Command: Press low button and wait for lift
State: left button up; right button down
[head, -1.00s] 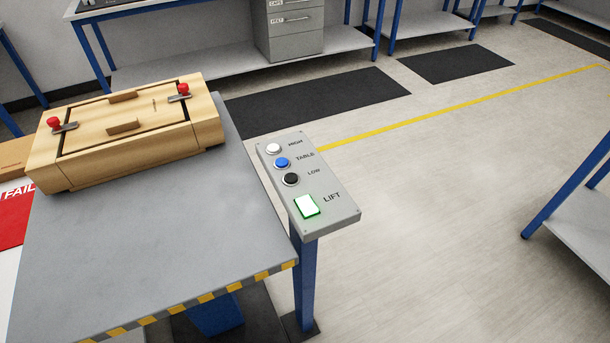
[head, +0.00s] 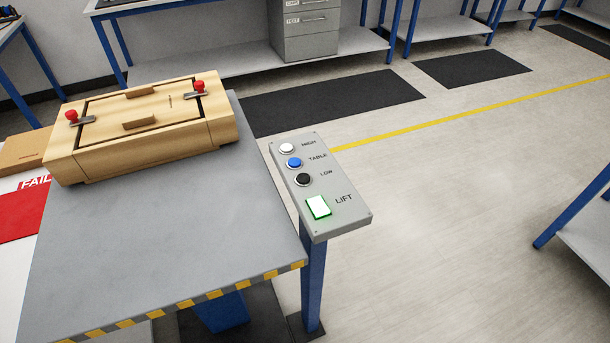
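In the head view a grey control panel (head: 336,222) stands on a blue post at the right edge of the lift table (head: 170,255). The black LOW button (head: 303,180) sits below the blue TABLE button (head: 294,163) and the white HIGH button (head: 287,148). A square LIFT light (head: 318,206) at the near end glows white-green. The grey table top has a yellow-and-black striped front edge. Neither of my grippers shows, and nothing touches the buttons.
A wooden box (head: 155,135) with red-knobbed clamps sits on the table's far left. A red FAIL area (head: 25,212) and a cardboard box (head: 22,152) lie left of it. Blue-legged benches line the back. Open floor (head: 440,220) lies right of the panel; a blue-legged shelf (head: 590,235) stands far right.

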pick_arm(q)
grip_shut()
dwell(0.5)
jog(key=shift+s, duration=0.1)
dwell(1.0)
